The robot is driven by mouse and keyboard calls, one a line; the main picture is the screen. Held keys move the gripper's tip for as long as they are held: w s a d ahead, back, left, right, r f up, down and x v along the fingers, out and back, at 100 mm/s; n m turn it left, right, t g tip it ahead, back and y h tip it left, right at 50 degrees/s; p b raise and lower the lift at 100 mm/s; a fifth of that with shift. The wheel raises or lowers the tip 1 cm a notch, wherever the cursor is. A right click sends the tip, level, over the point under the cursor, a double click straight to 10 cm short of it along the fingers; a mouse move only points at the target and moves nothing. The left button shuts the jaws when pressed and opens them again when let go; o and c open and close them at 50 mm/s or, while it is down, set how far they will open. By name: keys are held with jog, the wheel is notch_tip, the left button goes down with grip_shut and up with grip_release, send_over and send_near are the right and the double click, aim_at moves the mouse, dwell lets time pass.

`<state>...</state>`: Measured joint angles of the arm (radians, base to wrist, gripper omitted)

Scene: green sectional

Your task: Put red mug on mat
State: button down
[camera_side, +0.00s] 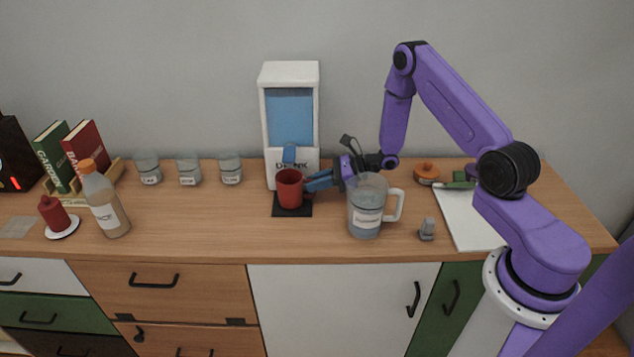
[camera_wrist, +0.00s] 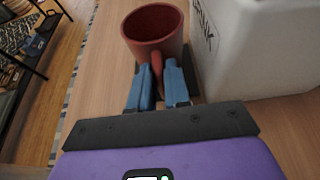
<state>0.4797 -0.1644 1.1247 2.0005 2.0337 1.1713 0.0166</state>
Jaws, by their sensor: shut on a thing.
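The red mug (camera_side: 289,188) is upright at the dark mat (camera_side: 292,211) in front of the drink dispenser. In the side view its base overlaps the mat; I cannot tell whether it touches it. My gripper (camera_side: 318,182) reaches in from the right with blue fingers at the mug's right side. In the wrist view the mug (camera_wrist: 153,32) is ahead of my gripper (camera_wrist: 158,80), and the two blue fingers are shut on its handle. The mug's inside looks empty. A small dark part of the mat (camera_wrist: 190,70) shows beside the mug in the wrist view.
The white dispenser (camera_side: 291,75) stands right behind the mug. A clear pitcher (camera_side: 366,215) stands close below my gripper's wrist. Several glass jars (camera_side: 189,170) line the back left. A bottle (camera_side: 104,205) stands at the left. The counter between bottle and mat is clear.

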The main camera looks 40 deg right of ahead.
jog(key=c, duration=1.1)
grip_release()
jog(key=shift+f, duration=0.1)
jog(key=shift+s+d+r, duration=0.2)
jog(key=shift+d+r, duration=0.05)
jog(key=shift+d, duration=0.05)
jog(key=v, duration=1.1)
jog(key=shift+s+r, duration=0.1)
jog(key=shift+s, duration=0.05)
